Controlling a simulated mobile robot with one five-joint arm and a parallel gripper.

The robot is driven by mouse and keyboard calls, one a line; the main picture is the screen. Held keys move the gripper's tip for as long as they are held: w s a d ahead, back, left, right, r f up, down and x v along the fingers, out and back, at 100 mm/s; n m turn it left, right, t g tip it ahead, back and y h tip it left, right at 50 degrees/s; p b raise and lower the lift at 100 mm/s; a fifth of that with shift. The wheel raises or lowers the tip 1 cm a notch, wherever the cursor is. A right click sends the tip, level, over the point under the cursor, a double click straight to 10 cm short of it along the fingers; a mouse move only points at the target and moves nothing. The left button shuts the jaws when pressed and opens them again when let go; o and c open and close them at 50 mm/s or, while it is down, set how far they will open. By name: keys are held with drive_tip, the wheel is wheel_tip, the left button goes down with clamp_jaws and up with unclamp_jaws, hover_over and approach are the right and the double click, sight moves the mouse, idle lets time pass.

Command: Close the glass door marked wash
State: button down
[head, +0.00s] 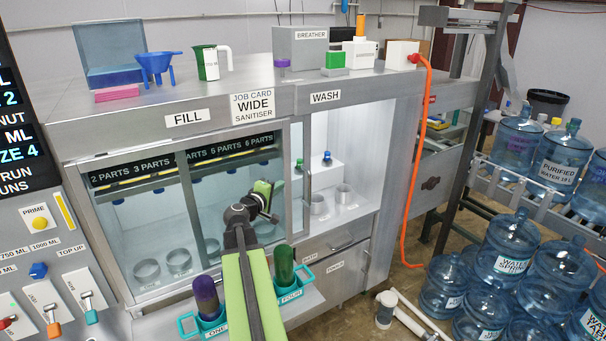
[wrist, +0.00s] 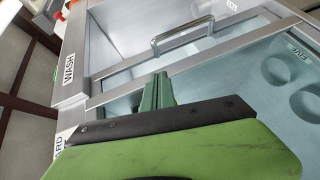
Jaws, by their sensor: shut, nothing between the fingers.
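The wash compartment, under the WASH label (head: 325,97), stands largely open on the right of the steel cabinet. A framed glass door with an upright metal handle (head: 307,187) is at the left side of this opening, overlapping the fill side. The handle also shows in the wrist view (wrist: 182,36), above the fingertips. My gripper (head: 271,196) is shut and empty, in front of the glass and left of the handle. In the wrist view its green fingers (wrist: 157,92) are together and apart from the handle. Contact with the glass cannot be told.
The fill side (head: 187,118) is behind glass. White blocks and metal rings stand inside the wash compartment. A purple bottle (head: 207,298) and a green bottle (head: 284,265) stand in teal holders below my arm. An orange hose (head: 413,190) hangs right of the opening.

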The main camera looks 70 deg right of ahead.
drive_tip(key=s+d+f+b, duration=0.2)
drive_tip(key=s+d, duration=0.1)
drive_tip(key=d, duration=0.9)
drive_tip(key=shift+s+d, duration=0.2)
drive_tip(key=shift+d, duration=0.15)
